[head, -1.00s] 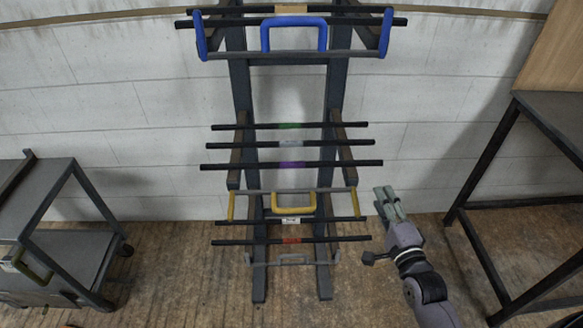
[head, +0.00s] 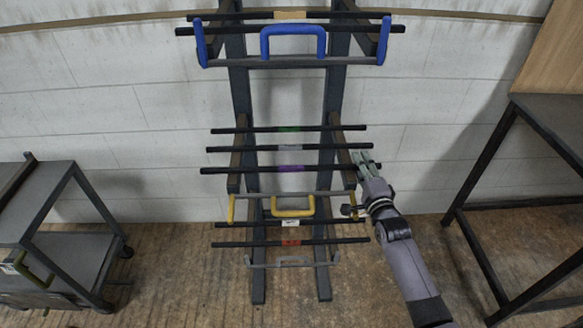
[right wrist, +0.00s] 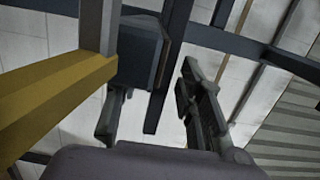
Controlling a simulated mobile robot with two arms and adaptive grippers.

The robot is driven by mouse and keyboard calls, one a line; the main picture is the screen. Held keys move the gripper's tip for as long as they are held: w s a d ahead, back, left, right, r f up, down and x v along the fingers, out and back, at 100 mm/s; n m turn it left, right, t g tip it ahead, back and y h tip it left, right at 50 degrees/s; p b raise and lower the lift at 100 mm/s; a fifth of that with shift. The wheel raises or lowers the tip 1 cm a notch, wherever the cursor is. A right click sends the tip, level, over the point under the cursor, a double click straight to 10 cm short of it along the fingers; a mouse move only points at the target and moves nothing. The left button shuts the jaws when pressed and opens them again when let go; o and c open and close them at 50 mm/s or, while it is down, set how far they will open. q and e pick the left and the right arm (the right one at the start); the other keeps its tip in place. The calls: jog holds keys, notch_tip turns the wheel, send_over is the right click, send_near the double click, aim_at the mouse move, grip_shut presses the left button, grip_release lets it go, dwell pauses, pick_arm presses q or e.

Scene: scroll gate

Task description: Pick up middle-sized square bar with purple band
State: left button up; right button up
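The bar with the purple band (head: 291,168) lies level across the rack's middle arms, the lowest and front-most of three dark bars there. The bar with a grey band (head: 290,148) and the bar with a green band (head: 289,129) lie behind it. My right gripper (head: 361,158) is at the right end of the purple-banded bar and overlaps it. In the right wrist view its two fingers (right wrist: 155,108) stand apart. Dark rack parts and bars show beyond them. I cannot tell whether the bar is between the fingers. My left gripper is out of view.
A gate with a yellow handle (head: 292,207) hangs just below, its yellow side close to my right gripper. A blue-handled gate (head: 292,33) is above. A red-banded bar (head: 290,242) is lower. Tables stand left (head: 45,205) and right (head: 552,115).

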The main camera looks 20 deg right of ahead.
jog(key=shift+c, duration=0.2)
grip_shut()
dwell(0.3)
dwell(0.6)
jog(key=shift+w+r, duration=0.1)
jog(key=shift+r, duration=0.1)
